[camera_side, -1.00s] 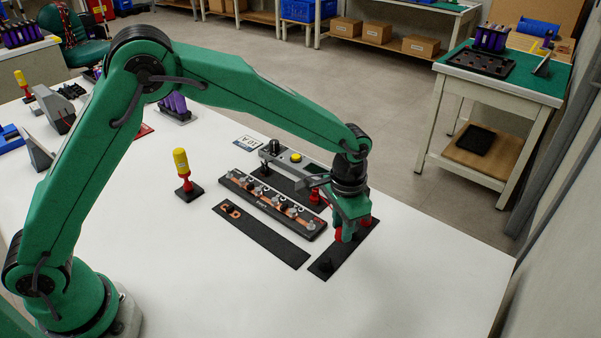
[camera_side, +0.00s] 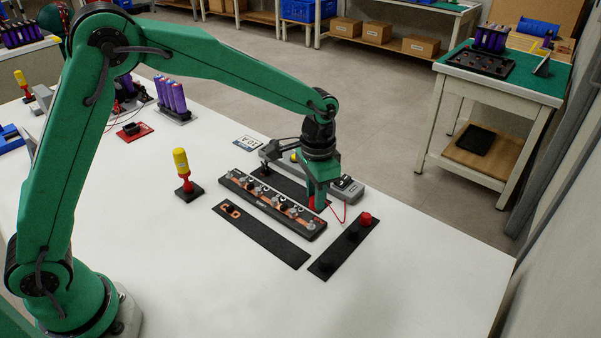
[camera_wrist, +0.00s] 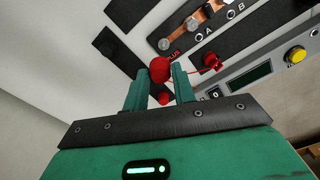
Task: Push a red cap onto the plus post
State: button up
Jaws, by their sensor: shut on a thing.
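My gripper (camera_side: 316,196) is shut on a red cap, held above the table by the plus end of the busbar block (camera_side: 270,204). In the wrist view the held red cap (camera_wrist: 160,68) sits between the two green fingertips, and a red PLUS label (camera_wrist: 173,54) shows just beyond it. The block carries copper bars and bolts. The plus post itself I cannot pick out clearly; the gripper and cap cover part of that area. A second red cap (camera_side: 365,218) stands on the black cap strip (camera_side: 340,250), with black caps in front of it.
A grey meter (camera_side: 347,188) with a red lead (camera_side: 341,213) lies close behind my gripper; its red plug (camera_wrist: 212,62) shows in the wrist view. A black strip (camera_side: 270,240) lies in front of the block. A yellow-handled screwdriver (camera_side: 181,164) stands left. The front table is clear.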

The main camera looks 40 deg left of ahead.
aim_at(312, 196)
jog(key=shift+a+r, duration=0.25)
jog(key=shift+a, duration=0.25)
jog(key=shift+f, duration=0.1)
jog(key=shift+f, duration=1.85)
jog(key=shift+f, duration=0.1)
jog(key=shift+f, duration=1.55)
jog(key=shift+f, duration=0.2)
